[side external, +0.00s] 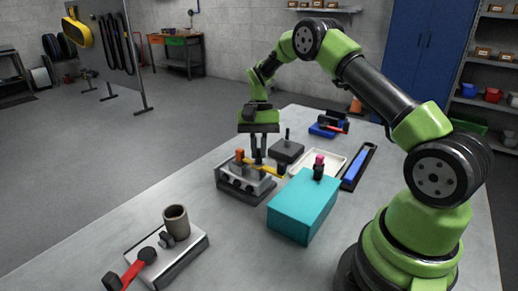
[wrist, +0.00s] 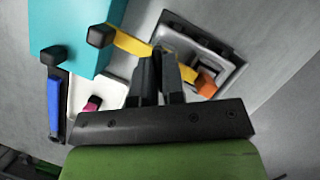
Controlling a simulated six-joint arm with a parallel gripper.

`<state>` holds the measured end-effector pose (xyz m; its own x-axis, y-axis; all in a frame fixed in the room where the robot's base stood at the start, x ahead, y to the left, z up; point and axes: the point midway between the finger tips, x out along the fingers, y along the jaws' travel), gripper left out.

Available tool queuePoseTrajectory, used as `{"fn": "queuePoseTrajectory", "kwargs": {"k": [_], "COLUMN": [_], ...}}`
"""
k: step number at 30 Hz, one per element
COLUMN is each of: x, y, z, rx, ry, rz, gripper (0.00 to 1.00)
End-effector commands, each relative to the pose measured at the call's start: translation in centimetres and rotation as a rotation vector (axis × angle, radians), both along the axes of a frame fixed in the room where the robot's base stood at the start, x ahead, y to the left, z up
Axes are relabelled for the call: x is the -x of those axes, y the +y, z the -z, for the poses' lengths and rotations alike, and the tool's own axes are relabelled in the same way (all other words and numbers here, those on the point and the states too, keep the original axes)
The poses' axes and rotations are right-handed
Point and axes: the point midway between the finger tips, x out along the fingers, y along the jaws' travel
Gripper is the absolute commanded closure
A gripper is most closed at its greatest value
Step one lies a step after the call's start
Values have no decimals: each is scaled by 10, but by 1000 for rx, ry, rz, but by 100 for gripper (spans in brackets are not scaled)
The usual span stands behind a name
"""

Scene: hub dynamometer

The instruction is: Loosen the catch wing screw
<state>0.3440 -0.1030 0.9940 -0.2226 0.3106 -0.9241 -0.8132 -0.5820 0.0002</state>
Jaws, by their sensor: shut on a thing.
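A grey metal fixture (side external: 232,185) with dark round fittings along its front stands on the table; it also shows in the wrist view (wrist: 232,66). A yellow lever (side external: 262,166) with a black end knob (wrist: 100,36) crosses its top, and an orange knob (wrist: 206,84) stands on it. My gripper (side external: 258,158) points down over the fixture. In the wrist view my fingers (wrist: 163,58) are close together beside the yellow lever, shut on a small part at the fixture top. This appears to be the catch wing screw, which the fingers mostly hide; its turn cannot be read.
A teal box (side external: 303,205) stands close right of the fixture, with a pink-topped black knob (side external: 319,165) behind it. A white tray (side external: 330,157), a blue-handled tool (side external: 357,167) and a dark block (side external: 286,150) lie behind. A plate with a cup (side external: 176,222) is at front left.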

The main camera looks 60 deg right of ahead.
Motion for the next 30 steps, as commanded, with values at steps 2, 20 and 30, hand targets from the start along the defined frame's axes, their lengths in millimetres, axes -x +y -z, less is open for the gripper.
{"fn": "queuePoseTrajectory", "kwargs": {"k": [2, 20, 30], "x": [0, -1, -1], "y": [0, 2, 3], "z": [0, -1, -1], "rx": [0, -1, -2], "ry": [2, 3, 3], "rz": [-73, -634, -862], "gripper": [100, 100, 100]}}
